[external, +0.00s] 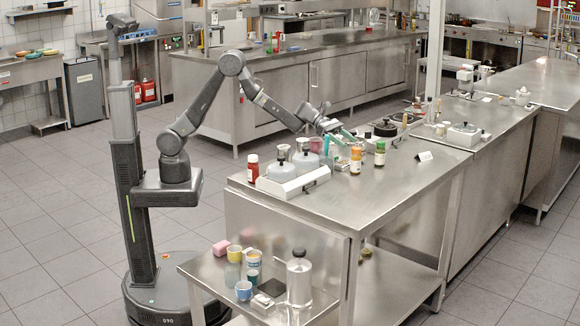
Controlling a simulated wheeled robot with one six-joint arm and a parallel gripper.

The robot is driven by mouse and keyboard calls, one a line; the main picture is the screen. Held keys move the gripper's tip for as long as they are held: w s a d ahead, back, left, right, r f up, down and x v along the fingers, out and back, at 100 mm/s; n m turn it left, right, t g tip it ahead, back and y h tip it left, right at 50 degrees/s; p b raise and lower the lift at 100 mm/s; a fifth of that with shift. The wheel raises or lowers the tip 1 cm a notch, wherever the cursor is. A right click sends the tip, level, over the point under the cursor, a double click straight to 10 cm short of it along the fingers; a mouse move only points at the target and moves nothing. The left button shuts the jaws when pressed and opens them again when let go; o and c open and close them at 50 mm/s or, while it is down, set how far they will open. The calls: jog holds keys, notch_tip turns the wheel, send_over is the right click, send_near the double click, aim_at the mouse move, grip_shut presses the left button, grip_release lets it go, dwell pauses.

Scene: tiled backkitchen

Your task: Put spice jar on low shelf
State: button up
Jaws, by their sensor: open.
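Several small jars stand on the steel worktop, and I cannot tell which one is the spice jar. A red jar with a white cap (253,169) stands at the left end. My gripper (338,134) is open, above the worktop just left of the orange-yellow jar. Its fingertips are small and partly mixed with green items behind. A low steel shelf (400,290) runs under the worktop, partly hidden by its top and legs.
A lower side table (215,268) in front holds cups, a pink block and a metal canister (299,278). The worktop's front right (370,200) is clear.

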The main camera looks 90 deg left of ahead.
aim_at(357, 148)
jog(key=shift+p+x, duration=0.9)
jog(key=shift+x, duration=2.35)
jog(key=shift+s+d+r, duration=0.1)
grip_shut()
